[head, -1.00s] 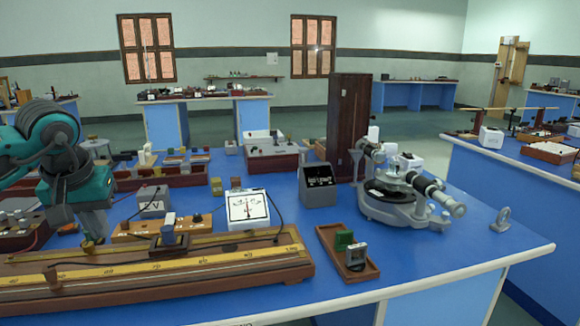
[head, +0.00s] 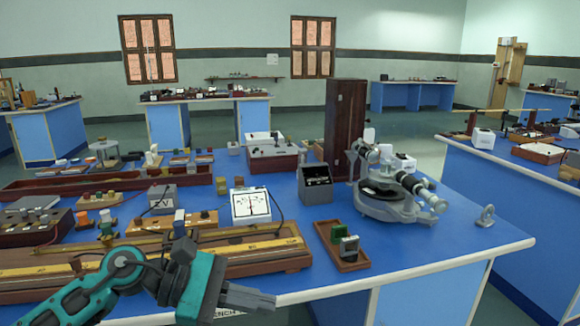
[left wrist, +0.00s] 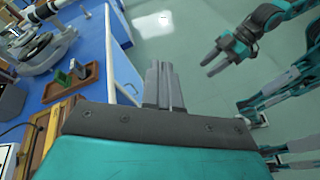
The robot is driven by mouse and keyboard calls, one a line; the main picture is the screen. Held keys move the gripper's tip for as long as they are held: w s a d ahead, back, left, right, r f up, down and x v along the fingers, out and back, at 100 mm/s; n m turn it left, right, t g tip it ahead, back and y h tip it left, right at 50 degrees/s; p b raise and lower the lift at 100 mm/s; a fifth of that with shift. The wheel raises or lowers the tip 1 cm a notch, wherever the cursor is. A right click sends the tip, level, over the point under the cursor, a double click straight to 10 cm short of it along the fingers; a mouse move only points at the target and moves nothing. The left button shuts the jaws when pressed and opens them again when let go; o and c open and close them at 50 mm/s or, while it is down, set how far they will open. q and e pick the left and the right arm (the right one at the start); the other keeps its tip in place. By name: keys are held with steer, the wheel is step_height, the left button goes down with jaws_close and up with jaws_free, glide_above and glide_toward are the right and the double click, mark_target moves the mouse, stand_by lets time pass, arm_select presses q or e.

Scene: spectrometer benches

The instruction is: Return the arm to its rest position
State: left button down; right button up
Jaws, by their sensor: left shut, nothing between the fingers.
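My left gripper (head: 247,297) is at the front edge of the blue bench (head: 400,262) in the head view, with its arm coming in from the lower left. Its fingers are together and empty. In the left wrist view the shut fingers (left wrist: 163,85) point out over the floor, beside the bench edge. My right gripper (left wrist: 216,60) shows at the upper right of the left wrist view, with a gap between its fingers and nothing visible in it. It is away from the bench, over the floor. The right arm is not in the head view.
A long wooden potentiometer board (head: 270,262) lies behind my left gripper. A small wooden tray (head: 345,262) with a green block, a white meter (head: 250,206) and a spectrometer (head: 390,195) stand on the bench. The floor (left wrist: 180,30) in front is clear.

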arm_select(q)
steer(key=s+a+f+m+t+y+p, duration=0.2)
steer(key=a+f+m+t+y, duration=0.4)
steer(key=m, duration=0.6)
steer(key=s+a+f+m+t+y+p, duration=0.1)
steer(key=a+f+m+t+y+p, duration=0.2)
steer(key=f+m+t, duration=0.75)
steer(key=s+a+f+n+g+y, duration=0.3)
steer(key=s+f+n+g, duration=0.3)
steer(key=s, duration=0.4)
steer(key=shift+s+a+n, duration=0.2)
steer(key=shift+a+n, duration=0.15)
steer(key=shift+n, duration=0.1)
arm_select(e)
steer(key=shift+s+d+r+h, duration=0.4)
steer(key=shift+s+d+r, duration=0.45)
steer(key=shift+r, duration=0.2)
arm_select(q)
steer(key=shift+g, duration=0.25)
